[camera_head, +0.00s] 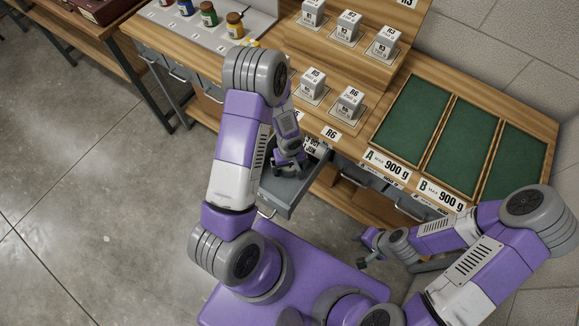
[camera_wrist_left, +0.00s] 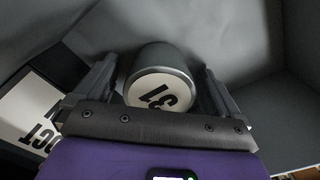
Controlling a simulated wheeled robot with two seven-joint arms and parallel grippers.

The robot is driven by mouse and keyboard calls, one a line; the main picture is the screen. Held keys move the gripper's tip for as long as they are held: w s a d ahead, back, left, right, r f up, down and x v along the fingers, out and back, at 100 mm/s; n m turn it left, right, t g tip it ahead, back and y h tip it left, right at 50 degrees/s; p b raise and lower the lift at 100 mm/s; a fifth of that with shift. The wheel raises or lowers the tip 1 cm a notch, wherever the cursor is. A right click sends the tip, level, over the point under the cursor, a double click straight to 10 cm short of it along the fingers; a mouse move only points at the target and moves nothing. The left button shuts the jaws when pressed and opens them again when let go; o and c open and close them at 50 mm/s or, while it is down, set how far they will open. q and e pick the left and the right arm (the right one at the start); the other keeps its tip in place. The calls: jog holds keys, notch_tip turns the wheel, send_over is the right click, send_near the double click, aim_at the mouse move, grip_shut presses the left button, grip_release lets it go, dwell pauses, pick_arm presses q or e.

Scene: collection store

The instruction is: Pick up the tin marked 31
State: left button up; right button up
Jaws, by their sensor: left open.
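The tin marked 31 (camera_wrist_left: 160,88) is a grey cylinder with a white end face in the left wrist view. It lies inside an open grey drawer (camera_head: 291,195). My left gripper (camera_head: 290,163) reaches down into this drawer. Its two open fingers stand on either side of the tin in the left wrist view, with small gaps visible, so it does not hold the tin. In the head view my left gripper and arm hide the tin. My right gripper (camera_head: 364,250) is away from the drawer, right of it, with its fingers apart and nothing seen between them.
A white printed card (camera_wrist_left: 28,115) lies left of the tin in the left wrist view. Drawer walls (camera_wrist_left: 292,100) are close around my left gripper. On the bench above stand labelled grey blocks (camera_head: 350,101), jars (camera_head: 208,14) and green trays (camera_head: 411,115).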

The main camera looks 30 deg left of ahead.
pick_arm(q)
jog(key=c, duration=1.1)
jog(key=shift+c, duration=0.3)
jog(key=shift+r, duration=0.1)
